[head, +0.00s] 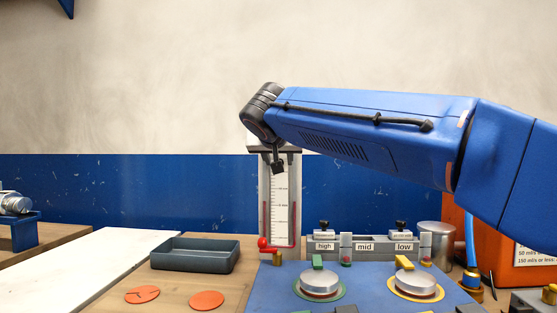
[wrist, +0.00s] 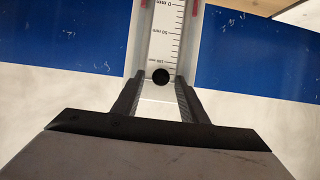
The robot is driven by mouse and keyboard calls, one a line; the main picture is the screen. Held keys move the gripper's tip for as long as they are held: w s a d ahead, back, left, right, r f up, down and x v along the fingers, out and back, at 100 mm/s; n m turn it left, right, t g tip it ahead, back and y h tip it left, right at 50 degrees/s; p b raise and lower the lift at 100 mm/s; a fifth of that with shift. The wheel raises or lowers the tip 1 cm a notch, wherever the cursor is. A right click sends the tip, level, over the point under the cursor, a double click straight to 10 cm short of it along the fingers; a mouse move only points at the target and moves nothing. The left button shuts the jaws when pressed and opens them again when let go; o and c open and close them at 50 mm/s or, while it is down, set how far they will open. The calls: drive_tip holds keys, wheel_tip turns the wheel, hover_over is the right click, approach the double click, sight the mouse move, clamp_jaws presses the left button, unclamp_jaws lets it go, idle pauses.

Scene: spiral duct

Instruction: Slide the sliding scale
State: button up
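The sliding scale (head: 282,210) is a white upright strip with black graduations, set in a grey frame with red tubing along its sides. It stands behind the bench items in the head view. In the head view my gripper (head: 277,162) is at the scale's top, partly hidden by my wrist.
A red ball (head: 262,243) sits at the frame's lower left. A grey block (head: 364,246) labelled high, mid and low stands right of the scale. A dark tray (head: 195,254) and orange discs (head: 206,300) lie left. A blue panel (head: 270,290) with round knobs is in front.

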clamp_jaws()
drive_tip(key=shift+r, duration=0.6)
unclamp_jaws()
drive_tip(key=shift+s, duration=0.1)
drive_tip(key=v, duration=1.7)
drive_tip(key=shift+r, duration=0.1)
